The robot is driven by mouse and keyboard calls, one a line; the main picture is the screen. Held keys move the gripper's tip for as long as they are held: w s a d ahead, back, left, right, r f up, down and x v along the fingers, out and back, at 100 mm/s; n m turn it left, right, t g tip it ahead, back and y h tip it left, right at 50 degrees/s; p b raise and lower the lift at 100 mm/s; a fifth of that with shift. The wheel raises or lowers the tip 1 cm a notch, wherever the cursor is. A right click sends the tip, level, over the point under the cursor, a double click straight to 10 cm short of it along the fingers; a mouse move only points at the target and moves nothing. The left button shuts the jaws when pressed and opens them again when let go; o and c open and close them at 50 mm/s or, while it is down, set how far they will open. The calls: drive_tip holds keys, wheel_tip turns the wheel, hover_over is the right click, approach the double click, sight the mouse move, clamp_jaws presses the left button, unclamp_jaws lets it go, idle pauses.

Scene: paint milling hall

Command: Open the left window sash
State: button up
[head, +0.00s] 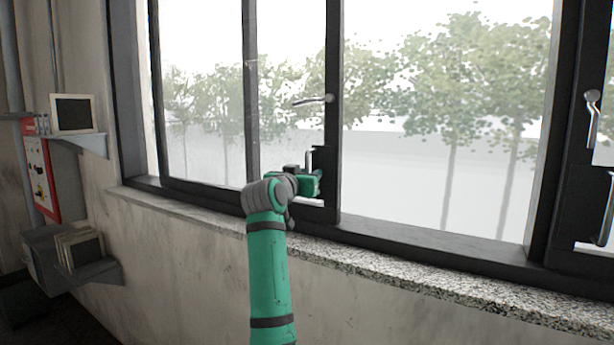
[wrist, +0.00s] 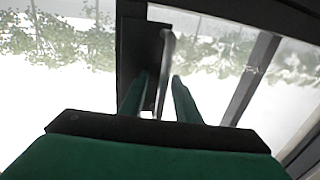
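The left window sash (head: 332,60) has a dark frame and clear glass. Its lever handle (head: 314,100) lies nearly horizontal, pointing left. Below it, an upright pull handle (head: 309,159) stands on a dark plate at the sash's right stile. My gripper (head: 310,183) is at the lower part of this pull handle. In the wrist view, the handle bar (wrist: 168,50) runs between the two green fingers of my gripper (wrist: 161,75), with visible gaps on both sides. The fingers are apart. I cannot tell whether the sash stands ajar.
The right sash's lever (head: 593,100) hangs down, with another pull handle (head: 609,210) below it. A speckled stone sill (head: 400,272) runs under the window. On the left wall are a red-edged control panel (head: 41,175) and shelves with a framed panel (head: 73,114) and several boards (head: 79,250).

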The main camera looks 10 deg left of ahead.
drive_tip(key=v, duration=1.1)
idle(0.4)
